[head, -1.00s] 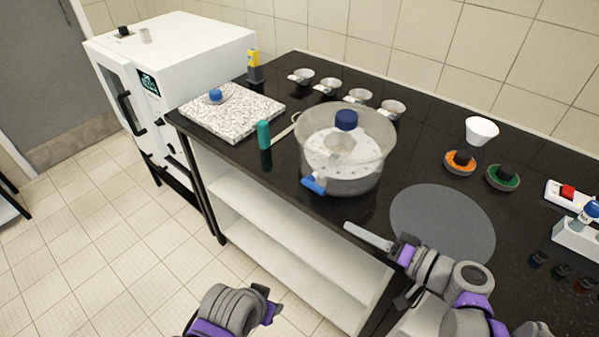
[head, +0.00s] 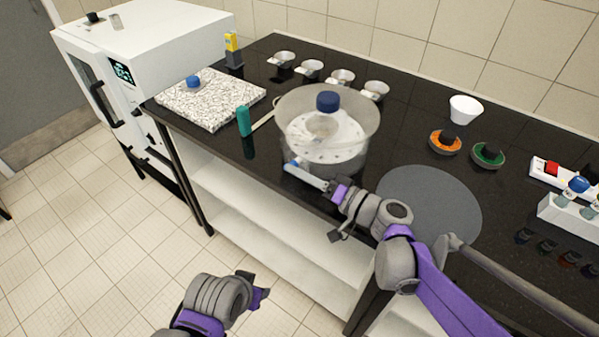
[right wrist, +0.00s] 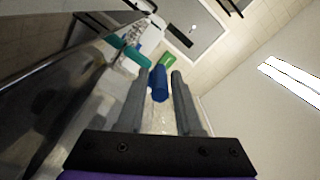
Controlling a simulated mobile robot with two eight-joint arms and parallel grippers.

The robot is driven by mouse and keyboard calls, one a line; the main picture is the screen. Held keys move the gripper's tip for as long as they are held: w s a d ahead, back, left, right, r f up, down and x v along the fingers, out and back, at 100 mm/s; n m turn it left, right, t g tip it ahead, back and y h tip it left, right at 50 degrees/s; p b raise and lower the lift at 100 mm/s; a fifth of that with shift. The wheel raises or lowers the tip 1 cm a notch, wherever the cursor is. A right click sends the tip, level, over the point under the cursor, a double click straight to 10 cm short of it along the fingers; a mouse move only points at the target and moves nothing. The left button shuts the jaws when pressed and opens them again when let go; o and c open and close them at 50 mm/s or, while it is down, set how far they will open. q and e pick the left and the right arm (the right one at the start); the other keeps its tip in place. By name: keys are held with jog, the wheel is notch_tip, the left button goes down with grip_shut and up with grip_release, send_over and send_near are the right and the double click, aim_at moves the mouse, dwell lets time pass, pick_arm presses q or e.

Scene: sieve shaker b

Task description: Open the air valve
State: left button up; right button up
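The clear round sieve vessel (head: 350,140) stands on the black counter with a dark blue cap on top. A blue valve handle (head: 292,165) sticks out low at its front left. In the right wrist view the blue handle (right wrist: 160,84) shows between the fingertips. My right gripper (head: 295,170) reaches along the vessel's front with its fingers apart around the handle. I cannot tell whether a finger touches it. My left gripper (head: 262,288) hangs over the floor in front of the counter, away from the vessel; its finger gap is not clear.
Several small metal pans (head: 342,78) line the back. A white oven (head: 150,50) stands left.

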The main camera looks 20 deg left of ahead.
jog(key=shift+a, duration=0.1)
grip_shut()
pick_arm(q)
jog(key=shift+r, duration=0.1)
